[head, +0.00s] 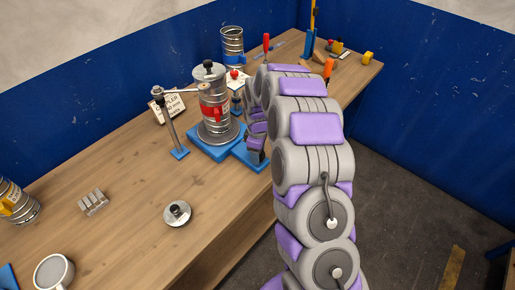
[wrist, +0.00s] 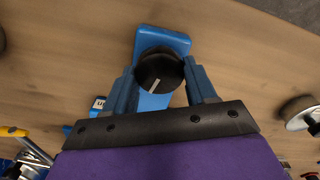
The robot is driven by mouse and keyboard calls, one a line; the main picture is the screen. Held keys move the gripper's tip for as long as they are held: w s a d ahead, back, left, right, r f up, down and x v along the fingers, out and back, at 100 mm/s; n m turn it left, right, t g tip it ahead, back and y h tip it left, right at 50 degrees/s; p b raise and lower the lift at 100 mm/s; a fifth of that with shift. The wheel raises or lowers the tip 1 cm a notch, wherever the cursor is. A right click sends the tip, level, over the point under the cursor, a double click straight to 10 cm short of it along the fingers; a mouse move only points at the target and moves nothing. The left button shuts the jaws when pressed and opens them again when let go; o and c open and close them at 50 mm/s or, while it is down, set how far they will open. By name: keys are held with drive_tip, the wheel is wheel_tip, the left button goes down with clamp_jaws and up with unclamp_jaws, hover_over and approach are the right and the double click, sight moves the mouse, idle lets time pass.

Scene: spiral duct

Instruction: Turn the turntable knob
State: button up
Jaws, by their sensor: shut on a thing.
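The turntable knob (wrist: 160,72) is black and round with a white pointer line, seen in the wrist view on a blue base (wrist: 172,42). My gripper (wrist: 160,80) has its two blue fingers on either side of the knob and is shut on it. In the head view, the blue turntable base (head: 206,152) carries a silver duct cylinder (head: 211,92) with a red part on its front. My grey and purple arm covers the knob and most of my gripper in the head view.

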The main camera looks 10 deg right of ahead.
drive_tip(key=n+p, duration=0.1)
drive_tip(key=n, duration=0.3)
drive_tip(key=shift+n+p, duration=0.35)
drive_tip(key=shift+n, duration=0.05)
drive_tip(key=shift+w, duration=0.1)
drive_tip(key=o, duration=1)
drive_tip(key=shift+o, duration=0.2)
wheel_tip(320, 180, up, 17)
drive_tip(key=p, duration=0.1)
drive_tip(key=shift+r, duration=0.15)
idle(0.3)
